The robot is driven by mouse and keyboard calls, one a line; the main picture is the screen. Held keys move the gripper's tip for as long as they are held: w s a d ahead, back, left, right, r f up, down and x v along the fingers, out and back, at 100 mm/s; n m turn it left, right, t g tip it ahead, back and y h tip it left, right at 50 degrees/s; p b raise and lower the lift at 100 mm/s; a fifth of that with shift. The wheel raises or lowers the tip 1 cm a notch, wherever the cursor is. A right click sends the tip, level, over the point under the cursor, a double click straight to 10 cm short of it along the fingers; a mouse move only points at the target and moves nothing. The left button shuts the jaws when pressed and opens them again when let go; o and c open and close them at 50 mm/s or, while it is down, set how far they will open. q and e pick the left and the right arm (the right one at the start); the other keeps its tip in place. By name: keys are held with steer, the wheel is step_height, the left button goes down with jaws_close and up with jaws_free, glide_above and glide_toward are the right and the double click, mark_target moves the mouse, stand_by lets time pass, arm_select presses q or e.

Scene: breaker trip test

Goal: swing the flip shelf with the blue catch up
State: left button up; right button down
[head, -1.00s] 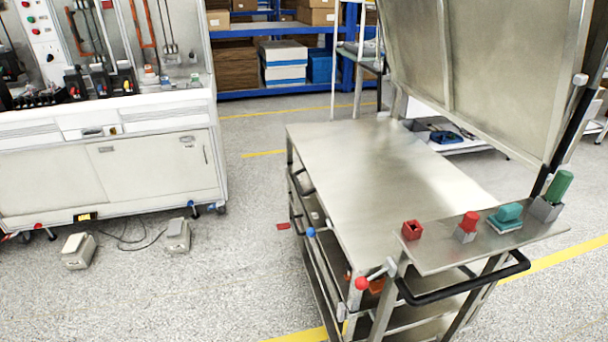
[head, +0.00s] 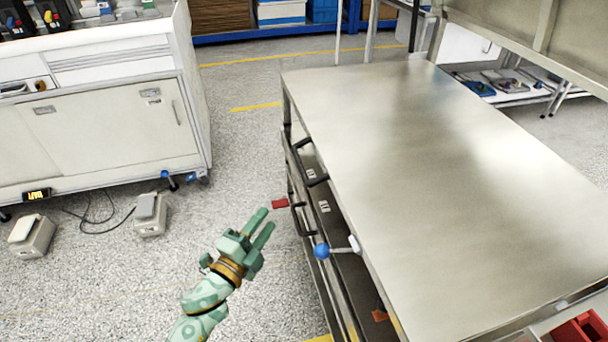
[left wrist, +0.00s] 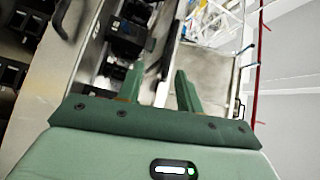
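The metal cart's top (head: 420,170) is bare and fills the right of the head view. A blue ball catch (head: 322,251) sits on a short pale stem at the cart's left side. Black handles (head: 312,166) show along that side. I cannot clearly make out the flip shelf; it may hang down there, seen edge-on. My left gripper (head: 268,218) is left of the cart's side, up and left of the blue catch, apart from it. Its two green fingers are open and empty, also in the left wrist view (left wrist: 160,84). My right gripper is out of view.
A white cabinet bench (head: 110,130) stands at the left, with grey foot pedals (head: 150,214) and a cable on the floor. A red piece (head: 280,203) shows beside the cart's handles. A red bin (head: 580,330) is at lower right. Floor between bench and cart is open.

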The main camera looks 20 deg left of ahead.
mark_target(300, 163)
arm_select(q)
steer(key=shift+m+t, duration=0.3)
steer(key=shift+m, duration=0.2)
steer(key=x, duration=0.5)
steer(key=r+b+x, duration=0.1)
steer(key=x, duration=0.4)
steer(key=b+x, duration=0.1)
steer(key=x, duration=0.5)
steer(key=shift+s+r, duration=0.1)
steer(key=shift+r, duration=0.2)
steer(key=shift+w+d+r, duration=0.15)
steer(key=shift+w, duration=0.3)
steer(key=shift+c, duration=0.4)
steer(key=shift+r+h, duration=0.1)
steer(key=shift+h, duration=0.2)
jaws_close()
